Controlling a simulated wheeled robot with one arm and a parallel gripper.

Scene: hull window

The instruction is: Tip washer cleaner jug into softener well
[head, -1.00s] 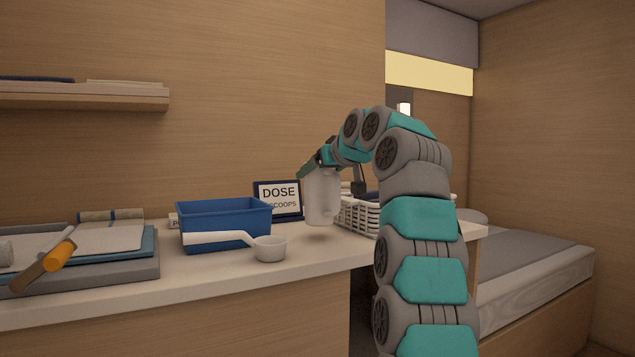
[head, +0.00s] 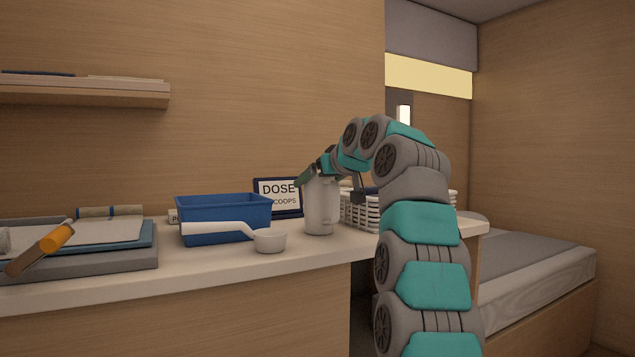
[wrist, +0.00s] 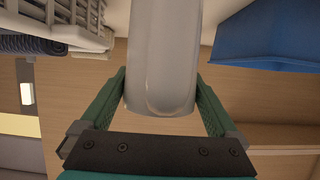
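A pale grey-white jug (head: 320,207) is upright at the counter's front right, its base at or just above the top. My gripper (head: 308,176) is at its upper part, coming from above and behind. In the wrist view the jug (wrist: 163,60) runs between the two green fingers of my gripper (wrist: 161,80), which lie against its sides. I cannot make out a softener well in either view. The far side of the jug is hidden.
A white scoop (head: 268,241) lies left of the jug, before a blue bin (head: 222,216). A "DOSE SCOOPS" sign (head: 278,189) stands behind. A white basket (head: 358,211) is close on the right. Trays and an orange-handled tool (head: 57,238) lie far left.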

